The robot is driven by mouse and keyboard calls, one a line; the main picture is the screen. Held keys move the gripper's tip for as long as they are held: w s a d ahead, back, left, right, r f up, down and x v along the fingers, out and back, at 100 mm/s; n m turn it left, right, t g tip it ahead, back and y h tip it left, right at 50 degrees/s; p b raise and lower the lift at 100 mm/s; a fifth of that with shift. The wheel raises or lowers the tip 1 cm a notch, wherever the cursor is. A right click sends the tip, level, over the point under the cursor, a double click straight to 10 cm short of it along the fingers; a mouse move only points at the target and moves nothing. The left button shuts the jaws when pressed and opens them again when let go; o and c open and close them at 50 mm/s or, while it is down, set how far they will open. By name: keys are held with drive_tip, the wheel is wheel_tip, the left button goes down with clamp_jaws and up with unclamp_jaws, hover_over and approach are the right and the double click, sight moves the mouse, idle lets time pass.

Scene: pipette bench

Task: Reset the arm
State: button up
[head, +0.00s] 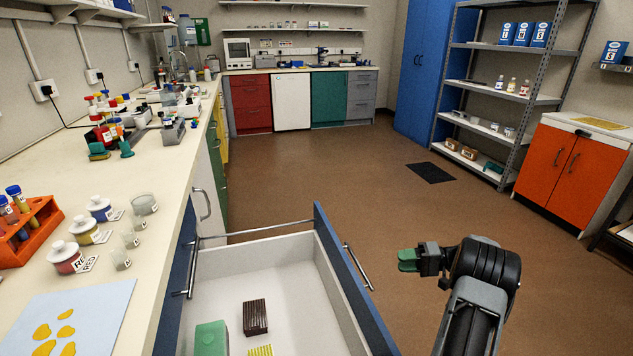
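My arm reaches up from the lower right in the head view. My gripper (408,260) has green at its tip and points left. It is in the air over the floor, to the right of the open drawer (350,285) and apart from it. The gripper shows from the side and small, so I cannot tell whether it is open or shut. I also cannot tell whether the green is its fingertips or something held.
The pulled-out drawer holds a green block (211,337), a dark ribbed block (255,317) and a yellow item (260,350). The counter (165,200) on the left carries jars, an orange tube rack (35,232) and a blue sheet (80,310). Open floor (350,180) lies beyond.

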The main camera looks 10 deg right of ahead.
wheel_tip(320, 180, down, 6)
drive_tip(key=s+a+r+m+g+h, duration=0.1)
drive_tip(key=s+m+g+h, duration=0.1)
drive_tip(key=s+m, duration=0.15)
drive_tip(key=s+a+r+m+g+h+p, duration=0.1)
drive_tip(key=s+a+r+g+h+p, duration=0.2)
drive_tip(key=s+a+r+h+p, duration=0.15)
drive_tip(key=s+a+r+n+t+h+p, duration=0.1)
drive_tip(key=s+a+r+n+h+p, duration=0.1)
drive_tip(key=a+r+p, duration=0.4)
drive_tip(key=s+a+r+n+t+h+p, duration=0.1)
drive_tip(key=s+a+r+n+h+p, duration=0.2)
drive_tip(key=r, duration=1.3)
drive_tip(key=s+a+r+n+h+p, duration=0.3)
drive_tip(key=s+a+r+p, duration=0.3)
drive_tip(key=a+r+p, duration=0.2)
wheel_tip(320, 180, up, 4)
drive_tip(key=shift+s+a+r+t+p, duration=0.15)
drive_tip(key=shift+a+t+p, duration=0.25)
drive_tip(key=shift+a, duration=0.7)
drive_tip(key=shift+a, duration=0.15)
